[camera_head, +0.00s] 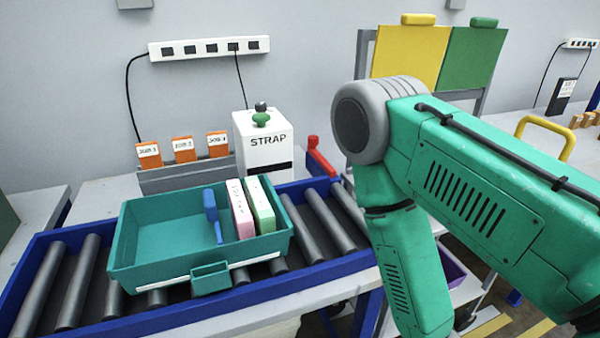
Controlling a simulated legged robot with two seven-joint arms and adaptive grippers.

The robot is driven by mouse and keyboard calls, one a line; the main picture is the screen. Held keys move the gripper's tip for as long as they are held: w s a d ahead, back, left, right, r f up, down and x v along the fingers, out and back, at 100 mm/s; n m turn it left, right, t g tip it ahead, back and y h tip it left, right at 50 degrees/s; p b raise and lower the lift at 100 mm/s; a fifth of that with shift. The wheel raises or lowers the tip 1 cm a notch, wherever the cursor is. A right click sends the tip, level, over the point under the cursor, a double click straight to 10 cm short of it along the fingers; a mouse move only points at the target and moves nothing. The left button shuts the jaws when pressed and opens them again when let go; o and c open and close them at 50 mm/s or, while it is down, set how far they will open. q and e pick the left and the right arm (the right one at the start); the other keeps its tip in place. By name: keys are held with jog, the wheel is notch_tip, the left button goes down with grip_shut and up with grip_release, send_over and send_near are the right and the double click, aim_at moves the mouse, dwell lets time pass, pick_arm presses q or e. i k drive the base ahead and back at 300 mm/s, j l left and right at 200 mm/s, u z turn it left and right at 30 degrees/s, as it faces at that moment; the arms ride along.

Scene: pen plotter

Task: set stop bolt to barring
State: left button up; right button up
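A red piece with an upright round knob (319,157), which looks like the stop bolt, sits at the far rail of the roller conveyor (320,290), right of the STRAP box. Its red bar slants down to the right toward the rollers. I cannot tell from this view whether it bars the track. My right arm (480,170) comes in from the right, bends at a grey elbow joint and runs down out of the bottom edge. Its gripper is out of the picture. My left arm and gripper are not in view.
A teal tray (140,257) on the rollers holds a blue divider, a pink box (242,210) and a green box (262,206). Behind stand the white STRAP box (265,150) and a grey rack (190,177) with orange cards. Bare rollers lie right of the tray.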

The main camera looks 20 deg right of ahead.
aim_at(312, 140)
jog(key=z, duration=0.9)
jog(key=k+l+z, duration=0.2)
jog(key=i+l, duration=0.05)
